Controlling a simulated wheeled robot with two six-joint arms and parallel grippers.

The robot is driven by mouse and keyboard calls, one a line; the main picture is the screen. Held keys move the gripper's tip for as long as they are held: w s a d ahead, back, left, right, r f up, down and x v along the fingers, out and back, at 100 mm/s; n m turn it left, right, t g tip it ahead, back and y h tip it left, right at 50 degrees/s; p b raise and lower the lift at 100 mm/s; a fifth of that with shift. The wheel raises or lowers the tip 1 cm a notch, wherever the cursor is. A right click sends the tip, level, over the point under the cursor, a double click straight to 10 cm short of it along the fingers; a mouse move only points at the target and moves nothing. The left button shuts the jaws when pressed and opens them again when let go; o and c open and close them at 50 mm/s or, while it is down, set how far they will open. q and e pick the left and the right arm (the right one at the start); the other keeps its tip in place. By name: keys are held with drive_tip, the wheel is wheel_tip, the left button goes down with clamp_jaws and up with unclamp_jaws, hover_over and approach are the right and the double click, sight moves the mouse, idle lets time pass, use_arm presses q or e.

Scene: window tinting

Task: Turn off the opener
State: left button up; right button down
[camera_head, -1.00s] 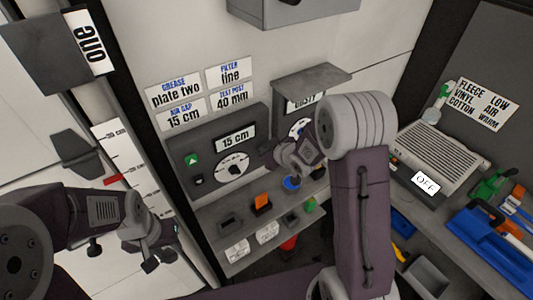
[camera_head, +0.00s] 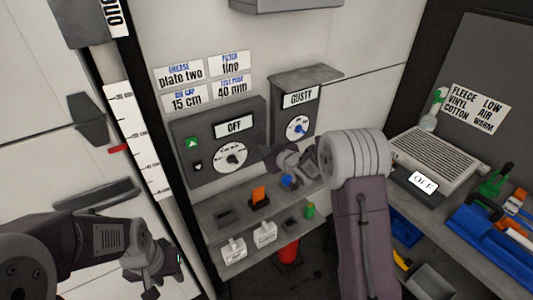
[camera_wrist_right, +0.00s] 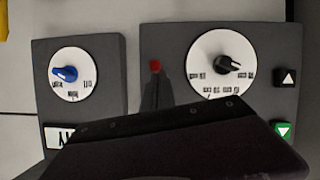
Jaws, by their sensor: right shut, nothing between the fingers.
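The opener panel (camera_head: 185,178) is a dark grey box on the wall. Its display (camera_head: 235,125) reads OFF. Below it is a white dial (camera_head: 231,157) with a black knob, with a green button and a black button at the left. In the right wrist view, where the panel appears upside down, a red button (camera_wrist_right: 155,66) shows beside the dial. My right gripper (camera_head: 270,157) is shut and empty at the panel's lower right; its fingertips (camera_wrist_right: 155,85) are close to the red button, contact unclear. My left gripper (camera_head: 166,278) is open and empty at lower left.
A GUSTY box (camera_head: 299,97) with a blue knob adjoins the panel on the right. A shelf (camera_head: 228,238) with small coloured items lies below. A grey heater-like unit (camera_head: 436,151) reading OFF sits on the right bench. A scale strip (camera_head: 137,140) stands at left.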

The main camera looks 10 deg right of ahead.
drive_tip(key=shift+w+r+p, duration=0.35)
drive_tip(key=shift+w+p, duration=0.1)
drive_tip(key=shift+p, duration=0.2)
drive_tip(key=shift+s, duration=0.1)
idle(0.3)
